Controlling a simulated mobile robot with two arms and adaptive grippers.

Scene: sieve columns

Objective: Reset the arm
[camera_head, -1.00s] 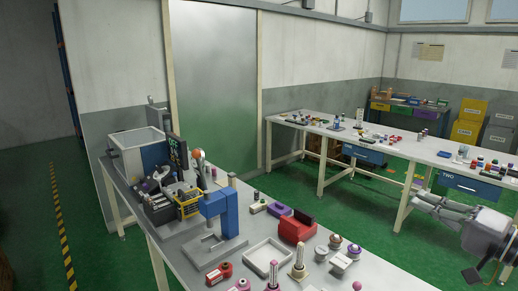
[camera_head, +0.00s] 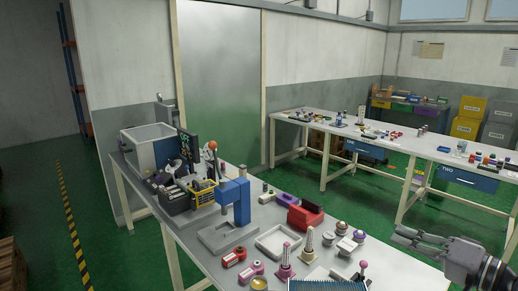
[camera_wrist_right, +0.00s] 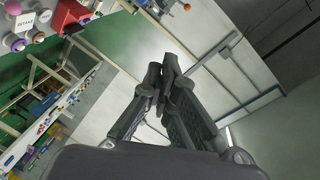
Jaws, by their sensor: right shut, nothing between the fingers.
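My right gripper (camera_head: 398,234) shows at the right edge of the head view, above the front right part of the near workbench (camera_head: 405,268). Its fingers point left. In the right wrist view, the fingers of my right gripper (camera_wrist_right: 168,72) are drawn together at the tips, with nothing held between them. My left gripper is not in the head view.
The near bench holds a blue press (camera_head: 235,197), a red block (camera_head: 305,216), a white tray (camera_head: 278,241), a yellow basket (camera_head: 203,192) and several small parts. A long bench (camera_head: 395,150) stands behind. Green floor between the benches is clear.

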